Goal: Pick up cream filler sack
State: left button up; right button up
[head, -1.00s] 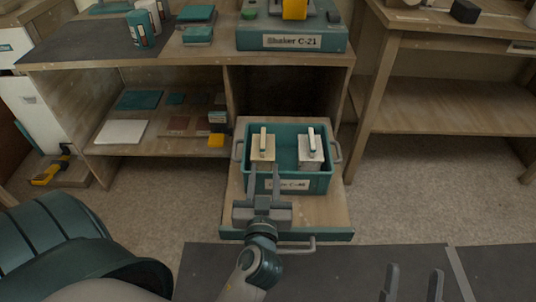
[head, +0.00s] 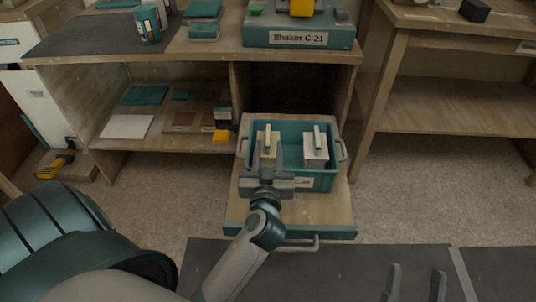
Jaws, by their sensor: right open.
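The cream filler sack (head: 274,136) stands upright on the left side of a teal crate (head: 322,185), with a raised handle strip on top. A paler, whitish sack (head: 314,153) stands to its right in the same crate. My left gripper (head: 268,152) reaches over the crate's near wall, its fingers apart at the near side of the cream sack and covering its lower part. Contact with the sack cannot be made out. My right gripper (head: 416,284) is open and empty at the bottom edge of the view, over the dark surface.
The crate rests on a pulled-out wooden drawer board (head: 320,208) under the bench. A teal shaker base (head: 300,38) stands on the bench top. Boxes and flat pieces lie on the shelf at left. A second table (head: 450,95) stands at right.

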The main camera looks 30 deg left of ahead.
aim_at(269, 125)
pick_arm(q)
jog(key=x, duration=0.5)
jog(key=shift+s, duration=0.1)
pick_arm(e)
jog(key=shift+w+d+r, duration=0.1)
jog(key=shift+r, duration=0.15)
jog(key=shift+r, duration=0.1)
pick_arm(q)
jog(key=shift+w+a+f, duration=0.1)
jog(key=shift+w+a, duration=0.05)
jog(key=shift+w, duration=0.1)
pick_arm(e)
jog(key=shift+t, duration=0.3)
pick_arm(q)
jog(key=shift+w+a, duration=0.15)
jog(key=shift+w, duration=0.05)
jog(key=x, duration=0.2)
jog(key=b+x, duration=0.1)
jog(key=x, duration=0.1)
jog(key=shift+s+a+f, duration=0.15)
jog(key=shift+f, duration=0.2)
jog(key=shift+w+a, duration=0.15)
jog(key=shift+w, duration=0.1)
pick_arm(e)
jog(key=shift+w+d+r+t, duration=0.25)
jog(key=shift+d+r+t, duration=0.3)
jog(key=shift+r, duration=0.35)
jog(key=shift+f, duration=0.2)
